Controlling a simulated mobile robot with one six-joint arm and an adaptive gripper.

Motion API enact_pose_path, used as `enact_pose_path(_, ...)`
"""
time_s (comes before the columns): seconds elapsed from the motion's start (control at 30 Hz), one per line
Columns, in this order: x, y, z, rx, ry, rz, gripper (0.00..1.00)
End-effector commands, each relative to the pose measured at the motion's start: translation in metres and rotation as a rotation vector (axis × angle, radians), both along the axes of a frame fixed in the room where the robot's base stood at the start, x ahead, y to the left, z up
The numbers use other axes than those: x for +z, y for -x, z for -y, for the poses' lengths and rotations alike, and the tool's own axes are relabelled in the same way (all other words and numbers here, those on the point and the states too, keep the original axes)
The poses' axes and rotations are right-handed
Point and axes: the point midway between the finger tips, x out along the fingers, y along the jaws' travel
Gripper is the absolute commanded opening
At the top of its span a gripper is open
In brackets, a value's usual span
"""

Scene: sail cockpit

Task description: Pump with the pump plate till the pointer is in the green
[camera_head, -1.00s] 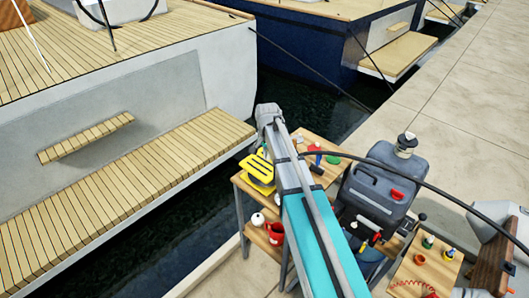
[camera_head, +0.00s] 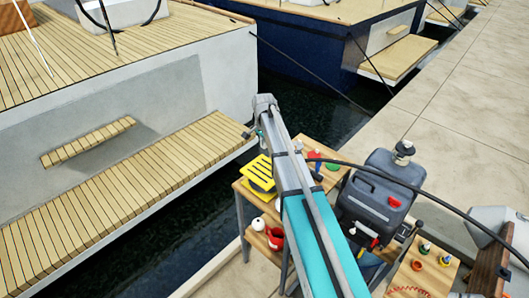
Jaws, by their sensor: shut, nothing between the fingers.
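A yellow slotted plate (camera_head: 257,171), which looks like the pump plate, sits at the left end of a wooden bench, left of my arm. A grey part shows under its lower edge. My gripper (camera_head: 247,134) shows only as a small dark end left of my arm's upper bend, above and apart from the plate in the picture. It is shut and empty; most of it is hidden behind my arm link. I cannot make out a gauge, pointer or green band.
The wooden bench (camera_head: 240,188) holds small coloured items, with a red pot (camera_head: 275,239) on its lower shelf. A dark grey tank (camera_head: 380,190) stands right of my arm. A black hose arcs over it. Water and a moored boat (camera_head: 130,190) lie left.

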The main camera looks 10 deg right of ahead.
Motion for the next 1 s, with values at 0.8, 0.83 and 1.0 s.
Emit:
enact_pose_path(0.8, -0.060, 0.000, 0.001, -0.001, 0.000, 0.000, 0.00)
enact_pose_path(0.83, -0.062, 0.000, 0.001, -0.001, 0.000, 0.000, 0.00)
enact_pose_path(1.0, -0.075, 0.000, 0.002, -0.001, 0.000, 0.000, 0.00)
